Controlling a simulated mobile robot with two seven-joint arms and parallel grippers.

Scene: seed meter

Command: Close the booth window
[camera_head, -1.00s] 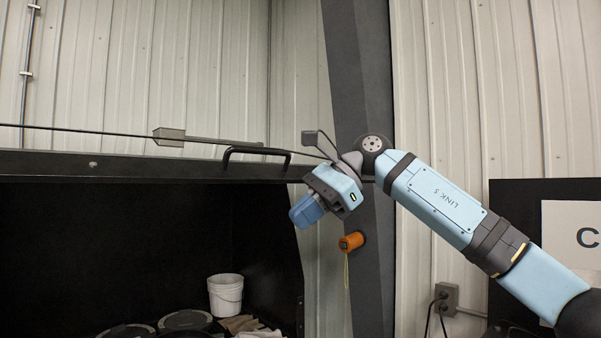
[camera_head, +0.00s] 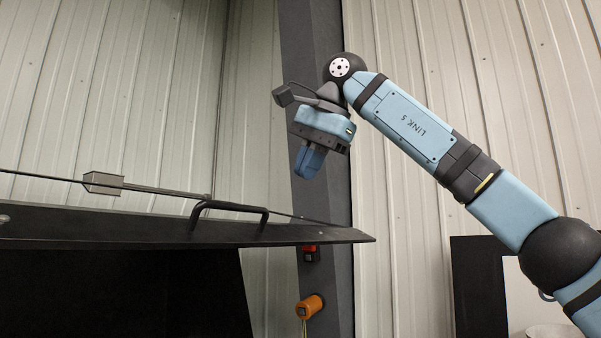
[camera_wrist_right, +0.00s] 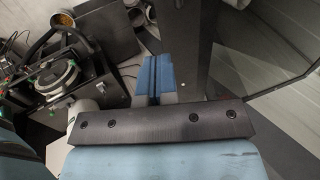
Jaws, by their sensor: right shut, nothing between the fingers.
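The booth window is most likely the dark panel (camera_head: 130,222) that juts out over the dark booth opening in the head view. A black bar handle (camera_head: 228,207) sits on its upper side near the right end. My right gripper (camera_head: 306,172) is above and to the right of the handle in the picture, pointing down, clear of the panel. Its blue fingers are together with nothing between them. They also show in the right wrist view (camera_wrist_right: 154,80). My left gripper is not in view.
A grey post (camera_head: 318,100) rises behind my right gripper, with an orange cylinder (camera_head: 309,307) on it. A thin rod with a grey block (camera_head: 103,183) runs behind the panel. A black board (camera_head: 480,285) stands at lower right. Corrugated wall closes off the back.

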